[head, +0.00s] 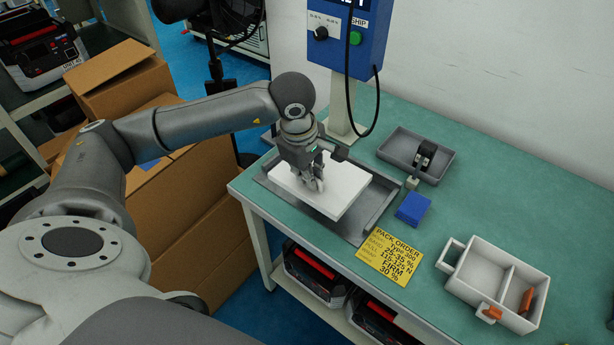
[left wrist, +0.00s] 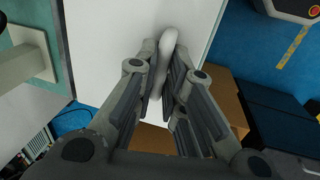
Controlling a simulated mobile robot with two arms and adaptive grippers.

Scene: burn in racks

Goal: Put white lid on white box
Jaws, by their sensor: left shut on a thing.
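The white lid (head: 345,200) is a flat slab over the large grey tray (head: 375,212) near the table's left edge. My left gripper (head: 318,184) points down on it and is shut on its raised handle. In the left wrist view my left gripper (left wrist: 165,95) has its fingers on both sides of the white handle (left wrist: 168,45), with the lid's flat face (left wrist: 110,35) beyond. I cannot tell whether the lid rests in the tray or hangs just above it. The white box (head: 508,283) stands open at the right, with a divider and two compartments. My right gripper is not in view.
An orange piece (head: 490,313) is at the box's front wall, and a brown-orange piece (head: 526,300) is inside. A blue block (head: 413,209), a yellow order card (head: 383,257) and a small grey tray (head: 440,168) lie between. A blue station on a post (head: 345,105) rises behind.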

